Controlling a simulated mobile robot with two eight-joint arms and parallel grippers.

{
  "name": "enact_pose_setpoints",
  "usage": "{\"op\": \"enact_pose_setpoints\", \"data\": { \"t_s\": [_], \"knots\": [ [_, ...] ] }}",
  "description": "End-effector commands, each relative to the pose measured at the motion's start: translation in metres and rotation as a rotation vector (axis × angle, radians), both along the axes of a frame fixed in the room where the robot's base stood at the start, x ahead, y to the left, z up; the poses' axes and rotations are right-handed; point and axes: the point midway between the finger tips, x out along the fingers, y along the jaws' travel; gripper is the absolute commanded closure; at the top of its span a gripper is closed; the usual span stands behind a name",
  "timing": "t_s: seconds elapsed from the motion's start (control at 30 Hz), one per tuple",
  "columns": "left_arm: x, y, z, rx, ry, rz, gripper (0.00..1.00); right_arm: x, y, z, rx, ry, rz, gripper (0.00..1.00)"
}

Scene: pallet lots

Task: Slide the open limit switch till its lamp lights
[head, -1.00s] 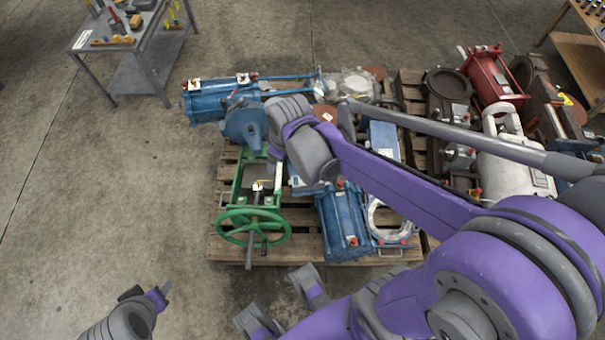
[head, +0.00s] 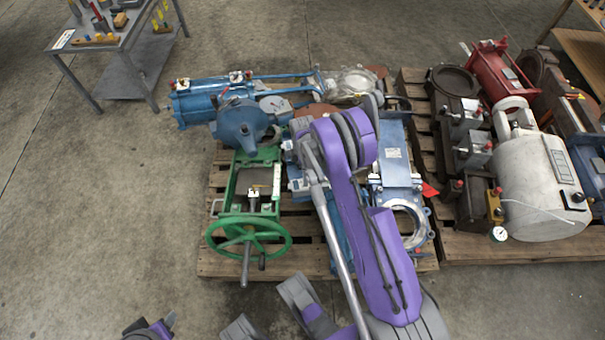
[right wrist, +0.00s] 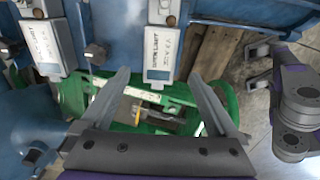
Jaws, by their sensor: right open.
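In the right wrist view, two small grey switch boxes with white labels sit on a blue body. One box (right wrist: 162,50) is just beyond and between my fingertips, with a dark amber round lamp (right wrist: 171,21) at its top, looking unlit. The other box (right wrist: 40,42) is at the left, with a dark knob (right wrist: 95,52) between the two. I cannot tell firmly which label reads open. My right gripper (right wrist: 160,76) is open and empty; in the head view it is hidden by my arm. My left gripper (head: 169,320) is cut off at the bottom edge.
A green valve with handwheel (head: 248,238) stands on the pallet (head: 285,262), and shows below my fingers. Blue valves (head: 398,165) lie close beside my arm. Floor (head: 110,190) at left is clear.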

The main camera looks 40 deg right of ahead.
Motion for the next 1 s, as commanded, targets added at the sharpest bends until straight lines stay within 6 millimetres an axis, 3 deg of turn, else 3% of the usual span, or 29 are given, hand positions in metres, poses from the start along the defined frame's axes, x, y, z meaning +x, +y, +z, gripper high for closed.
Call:
{"op": "enact_pose_setpoints", "data": {
  "t_s": [0.37,1.0],
  "knots": [
    [0.001,0.000,-0.009,0.000,0.003,0.000,0.50,-0.001,-0.002,-0.020,0.003,0.004,0.009,0.05],
    [0.007,0.000,-0.049,0.000,0.012,0.000,0.50,-0.005,0.001,-0.082,0.003,0.003,0.008,0.05]
  ]
}}
